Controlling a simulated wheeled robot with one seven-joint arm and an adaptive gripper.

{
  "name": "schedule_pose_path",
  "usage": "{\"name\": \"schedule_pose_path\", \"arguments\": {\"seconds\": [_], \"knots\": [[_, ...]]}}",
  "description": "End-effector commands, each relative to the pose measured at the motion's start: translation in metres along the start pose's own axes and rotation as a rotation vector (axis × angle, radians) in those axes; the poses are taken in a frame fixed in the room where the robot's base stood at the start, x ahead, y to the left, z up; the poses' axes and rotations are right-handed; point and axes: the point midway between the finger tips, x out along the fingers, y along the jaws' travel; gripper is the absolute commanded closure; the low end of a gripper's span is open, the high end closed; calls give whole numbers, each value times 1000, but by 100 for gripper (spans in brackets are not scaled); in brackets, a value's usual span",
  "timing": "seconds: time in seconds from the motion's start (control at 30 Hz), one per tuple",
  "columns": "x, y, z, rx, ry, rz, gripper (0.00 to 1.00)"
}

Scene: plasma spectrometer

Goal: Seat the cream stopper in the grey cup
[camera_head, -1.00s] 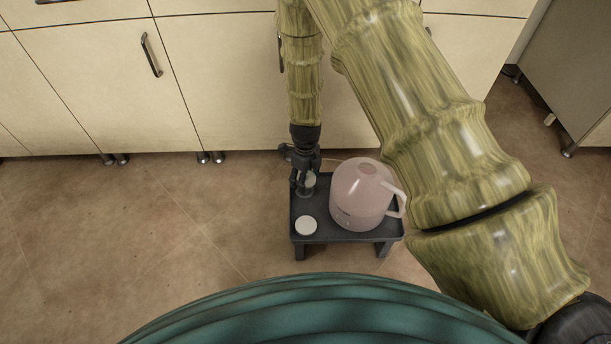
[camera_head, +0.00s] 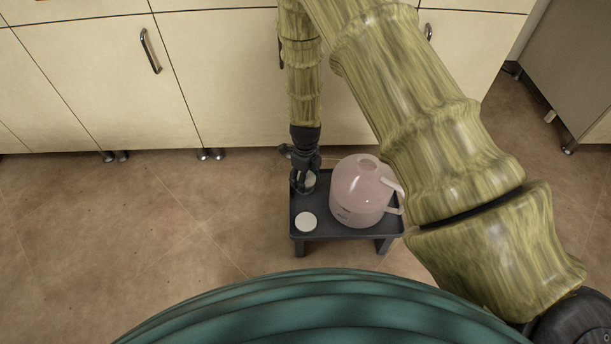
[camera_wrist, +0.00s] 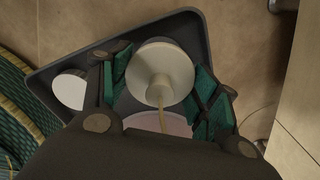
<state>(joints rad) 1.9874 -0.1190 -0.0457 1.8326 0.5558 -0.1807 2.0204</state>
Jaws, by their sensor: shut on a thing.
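The cream stopper (camera_wrist: 160,75) is a pale round disc with a knob and thin stem, seen between my fingers in the wrist view. My gripper (camera_head: 303,187) is shut on it, over the back left of a dark tray (camera_head: 334,228). Its green finger pads flank the disc in the wrist view (camera_wrist: 160,90). In the head view, a small pale part of the stopper (camera_head: 310,180) shows beside the fingers. I cannot clearly make out the grey cup; the area under the stopper is hidden by the disc and fingers.
A white round piece (camera_head: 306,222) lies at the tray's front left. Cream cabinets (camera_head: 90,80) stand behind. The floor left of the tray is clear.

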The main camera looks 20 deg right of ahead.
Motion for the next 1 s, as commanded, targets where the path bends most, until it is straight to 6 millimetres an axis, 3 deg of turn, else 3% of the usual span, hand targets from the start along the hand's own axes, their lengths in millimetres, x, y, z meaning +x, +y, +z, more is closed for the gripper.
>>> {"name": "schedule_pose_path", "arguments": {"seconds": [0.63,0.67,0.77,1.0], "knots": [[7,0,0,0,0,0,63],[7,0,0,0,0,0,33],[7,0,0,0,0,0,15],[7,0,0,0,0,0,14]]}}
